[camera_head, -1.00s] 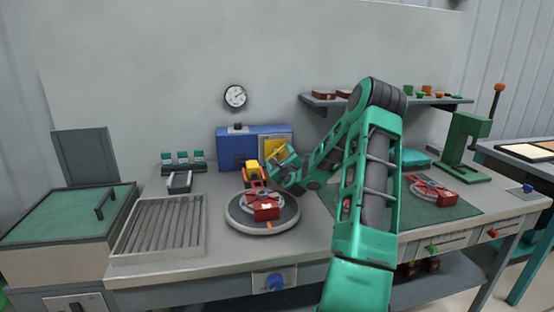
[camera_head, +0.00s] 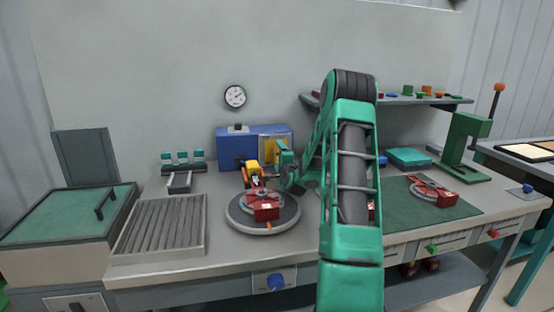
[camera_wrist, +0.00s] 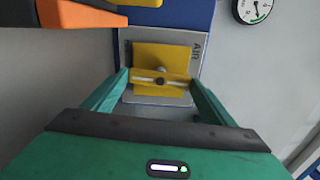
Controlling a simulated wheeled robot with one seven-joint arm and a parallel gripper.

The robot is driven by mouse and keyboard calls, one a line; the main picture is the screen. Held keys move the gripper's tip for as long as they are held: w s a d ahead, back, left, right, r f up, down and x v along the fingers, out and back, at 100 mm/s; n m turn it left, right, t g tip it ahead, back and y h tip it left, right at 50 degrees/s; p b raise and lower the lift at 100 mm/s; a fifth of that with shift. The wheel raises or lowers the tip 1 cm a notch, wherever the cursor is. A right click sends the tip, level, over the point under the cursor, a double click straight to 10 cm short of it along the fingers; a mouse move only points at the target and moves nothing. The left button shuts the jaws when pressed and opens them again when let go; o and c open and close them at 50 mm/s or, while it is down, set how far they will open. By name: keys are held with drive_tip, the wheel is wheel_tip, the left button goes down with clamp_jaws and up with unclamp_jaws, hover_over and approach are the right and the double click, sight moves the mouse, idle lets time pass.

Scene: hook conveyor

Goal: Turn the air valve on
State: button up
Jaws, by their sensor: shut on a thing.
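The air valve has a yellow handle (camera_wrist: 162,60) on a grey plate marked AIR (camera_wrist: 198,48), on the front of a blue box (camera_head: 237,148). In the wrist view the handle stands between the two green fingers of my gripper (camera_wrist: 160,88), with a slotted yellow bar and a dark centre pin in front. My gripper (camera_head: 284,160) is shut on the handle. In the head view it is at the box's right front, and the handle (camera_head: 268,146) is partly hidden.
A round turntable (camera_head: 240,222) with a red part (camera_head: 263,206) stands close in front of the box. A yellow and orange thing (camera_head: 252,172) is just left of my gripper. A gauge (camera_head: 235,96) hangs on the wall above. A ribbed tray (camera_head: 160,226) lies at left.

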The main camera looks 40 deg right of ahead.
drive_tip(key=shift+a+f+n, duration=0.25)
drive_tip(key=shift+n, duration=0.25)
drive_tip(key=o, duration=1)
drive_tip(key=shift+w, duration=0.1)
drive_tip(key=shift+o, duration=0.2)
drive_tip(key=shift+d+r, duration=0.1)
drive_tip(key=shift+r, duration=0.15)
drive_tip(key=shift+r, duration=0.4)
drive_tip(key=a+r, duration=1)
drive_tip(key=a, duration=0.1)
drive_tip(key=shift+a, duration=0.35)
